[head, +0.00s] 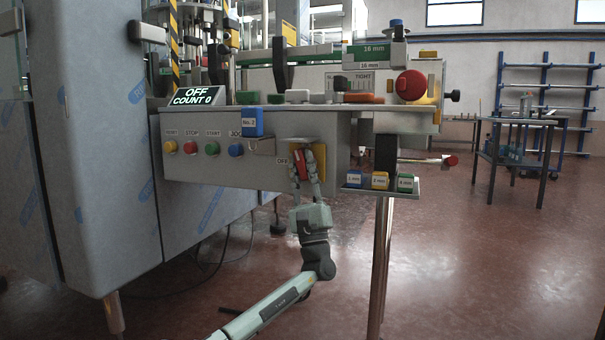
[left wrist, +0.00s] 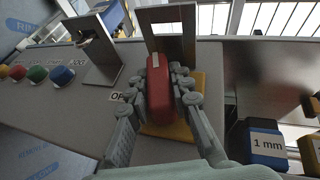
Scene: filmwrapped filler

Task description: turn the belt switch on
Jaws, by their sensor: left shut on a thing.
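The belt switch is a red handle (head: 301,164) on a yellow plate (head: 319,160), on the front panel under the conveyor. An "OFF" label sits at its left. In the left wrist view the red handle (left wrist: 159,88) stands between my fingers, with the yellow plate (left wrist: 187,130) behind it and part of the OFF label (left wrist: 117,97) beside it. My left gripper (head: 305,176) reaches up from below and is shut on the red handle. The display (head: 195,96) reads "OFF, COUNT 0". My right gripper is in neither view.
Yellow, red, green and blue buttons (head: 212,148) line the panel at left. A blue "No. 2" block (head: 252,122) sits near a metal bracket. Small labelled blocks stand on a shelf (head: 352,190) at right. A red emergency knob (head: 410,85) is above. Floor at right is open.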

